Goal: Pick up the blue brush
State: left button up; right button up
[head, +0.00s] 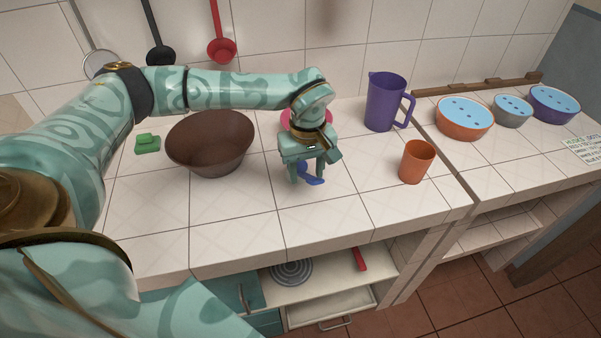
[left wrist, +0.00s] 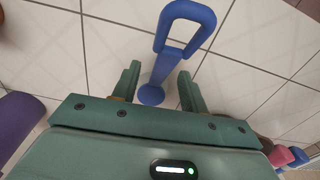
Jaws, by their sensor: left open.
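The blue brush (head: 312,181) lies on the tiled counter, mostly hidden under my left gripper in the head view. In the left wrist view the blue brush (left wrist: 185,30) shows a looped end beyond the fingertips and a narrower shaft running back between the fingers to a rounded end. My left gripper (head: 307,178) points down over it. Its two fingers (left wrist: 158,85) are open, one on each side of the shaft, with visible gaps. I cannot tell its exact height above the counter. My right gripper is not in view.
A brown bowl (head: 210,145) and green sponge-like item (head: 147,144) stand left. A purple pitcher (head: 384,103) and orange cup (head: 416,162) stand right. A pink-red object (head: 291,121) is partly hidden behind my gripper. The counter front is clear.

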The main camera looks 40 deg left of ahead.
pick_arm(q)
notch_tip(320, 180, down, 3)
jog(key=shift+r, duration=0.25)
grip_shut()
jog(key=shift+r, duration=0.1)
jog(key=shift+r, duration=0.2)
notch_tip(320, 180, up, 2)
jog(key=shift+w+r+p, duration=0.1)
jog(key=shift+r+p, duration=0.1)
jog(key=shift+p, duration=0.2)
jog(key=s+r+p, duration=0.3)
jog(key=s+r, duration=0.7)
jog(key=s, duration=0.4)
